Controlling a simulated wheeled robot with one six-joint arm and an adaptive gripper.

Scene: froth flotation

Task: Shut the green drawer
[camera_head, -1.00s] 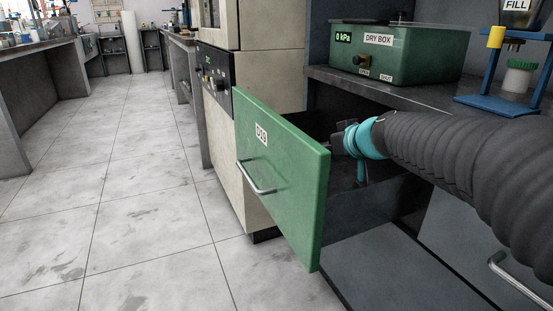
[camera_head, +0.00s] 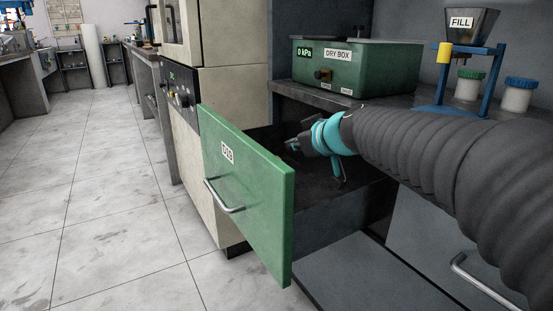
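The green drawer (camera_head: 255,205), labelled D19 or similar, stands pulled well out from under the bench, its dark inside showing. Its front has a silver bar handle (camera_head: 222,196) facing left. My gripper (camera_head: 293,146) is behind the drawer front, over the open drawer box, apart from the handle. Its fingers are small and dark at the end of the arm, pointing left; I cannot tell whether they are open or shut. The back of the drawer is partly hidden by my arm.
A green dry box (camera_head: 370,70) sits on the dark bench above. A blue stand with a FILL funnel (camera_head: 470,25) and two lidded jars (camera_head: 517,98) stand at the right. A cream cabinet (camera_head: 230,100) is left of the drawer. The tiled floor (camera_head: 110,200) at left is clear.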

